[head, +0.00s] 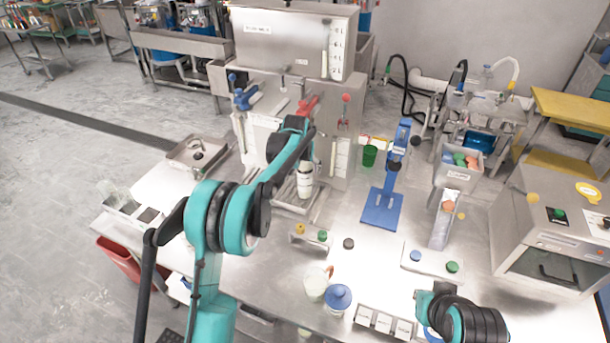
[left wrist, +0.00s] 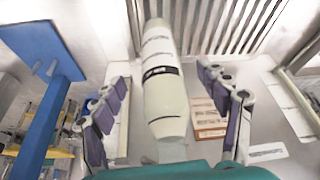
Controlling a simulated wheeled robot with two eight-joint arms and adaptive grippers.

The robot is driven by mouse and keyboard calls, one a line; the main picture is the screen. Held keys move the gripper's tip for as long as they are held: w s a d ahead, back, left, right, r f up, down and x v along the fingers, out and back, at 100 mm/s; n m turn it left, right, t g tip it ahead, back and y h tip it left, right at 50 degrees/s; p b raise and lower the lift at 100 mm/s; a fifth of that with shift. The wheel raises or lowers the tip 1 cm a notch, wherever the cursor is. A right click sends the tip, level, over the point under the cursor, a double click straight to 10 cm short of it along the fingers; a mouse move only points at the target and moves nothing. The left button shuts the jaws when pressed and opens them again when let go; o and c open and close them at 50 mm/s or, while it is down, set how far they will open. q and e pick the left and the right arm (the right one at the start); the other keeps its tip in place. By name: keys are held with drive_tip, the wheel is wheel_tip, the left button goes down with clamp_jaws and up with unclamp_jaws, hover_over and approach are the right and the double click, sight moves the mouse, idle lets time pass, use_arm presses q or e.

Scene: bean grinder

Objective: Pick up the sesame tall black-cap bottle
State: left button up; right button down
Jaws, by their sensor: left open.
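A tall pale bottle (head: 305,184) with dark printing stands at the metal grate in front of the steel machine. In the left wrist view, the bottle (left wrist: 164,92) shows a cream body and a black band; I cannot read its label or make out a black cap. My left gripper (head: 303,150) is just above and behind the bottle in the head view, partly hidden by its own arm. In the left wrist view, its two dark-padded fingers are spread on either side of the bottle, with gaps. My right arm shows at the bottom right, but its gripper does not.
The steel machine (head: 290,45) rises behind the bottle. A blue stand (head: 382,208) is to its right, with a green cup (head: 369,156) behind. A small rack (head: 311,238) and a blue-lidded jar (head: 338,298) are nearer the front.

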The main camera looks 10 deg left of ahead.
use_arm(q)
drive_tip(key=w, duration=0.2)
drive_tip(key=w+f, duration=0.1)
drive_tip(key=shift+w+f+b, duration=0.15)
drive_tip(key=shift+w+b, duration=0.2)
clamp_jaws()
